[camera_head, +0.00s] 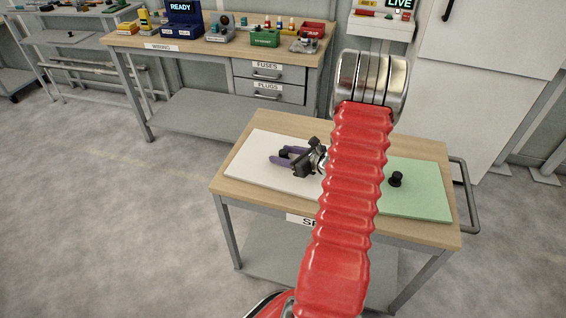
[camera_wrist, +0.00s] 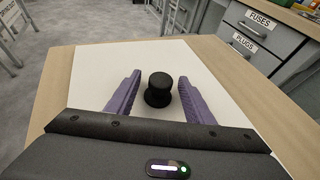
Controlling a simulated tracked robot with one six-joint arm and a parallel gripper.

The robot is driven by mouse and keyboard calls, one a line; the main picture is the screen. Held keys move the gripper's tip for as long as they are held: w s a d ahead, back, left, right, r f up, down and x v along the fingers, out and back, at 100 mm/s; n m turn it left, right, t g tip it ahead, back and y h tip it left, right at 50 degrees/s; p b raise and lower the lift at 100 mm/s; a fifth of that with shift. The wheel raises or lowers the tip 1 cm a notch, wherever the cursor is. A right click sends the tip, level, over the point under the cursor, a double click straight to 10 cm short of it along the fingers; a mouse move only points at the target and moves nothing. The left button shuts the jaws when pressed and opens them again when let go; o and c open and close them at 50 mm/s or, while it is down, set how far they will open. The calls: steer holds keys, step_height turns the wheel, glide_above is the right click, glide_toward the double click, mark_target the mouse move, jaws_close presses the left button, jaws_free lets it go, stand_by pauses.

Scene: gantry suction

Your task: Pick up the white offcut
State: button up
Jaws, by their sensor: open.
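The white offcut (camera_head: 252,150) is a flat white panel lying on the left part of a small wood-topped trolley. It fills the middle of the wrist view (camera_wrist: 95,65). A black knob (camera_wrist: 158,88) stands upright on it. My gripper (camera_head: 279,160) is low over the panel, with its two purple fingers apart. In the wrist view the fingers (camera_wrist: 160,84) stand one on each side of the knob, with a visible gap on both sides. My red arm hides the panel's right part in the head view.
A green panel (camera_head: 425,190) with its own black knob (camera_head: 396,179) lies on the right of the trolley top (camera_head: 290,125). The trolley has a grey handle (camera_head: 467,195) at right. Behind stands a workbench (camera_head: 135,42) with drawers and bins. Open floor lies to the left.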

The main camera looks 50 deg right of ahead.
steer(key=shift+c, duration=0.3)
jaws_close()
stand_by(0.3)
steer(key=shift+r, duration=0.1)
